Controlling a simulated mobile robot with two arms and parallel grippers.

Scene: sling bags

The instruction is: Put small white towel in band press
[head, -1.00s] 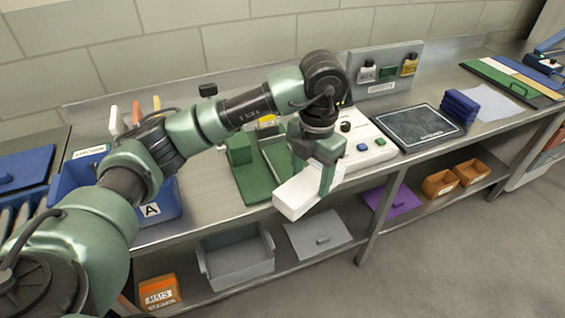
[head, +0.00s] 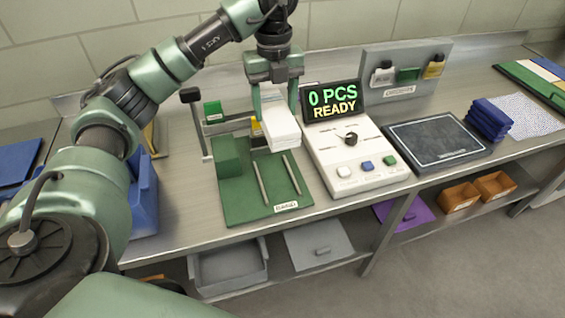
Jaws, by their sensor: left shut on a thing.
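My left gripper (head: 277,114) points down and is shut on the small white towel (head: 281,132), a folded white stack. It holds the towel above the back part of a green base plate, which seems to be the band press (head: 236,202). The press has a green block (head: 228,157) at its left, two pale rods (head: 263,184) lying on the plate and a label at the front edge. A dark-topped post stands at its back left. The towel hides part of the plate's back. My right gripper is not in view.
A white counter machine (head: 356,172) with a display reading "0 PCS READY" (head: 333,102) stands right of the press. Beyond it are a dark pad (head: 437,139) and folded blue cloths (head: 489,119). A blue bin (head: 143,196) stands at the left. Grey and orange bins sit on the lower shelf.

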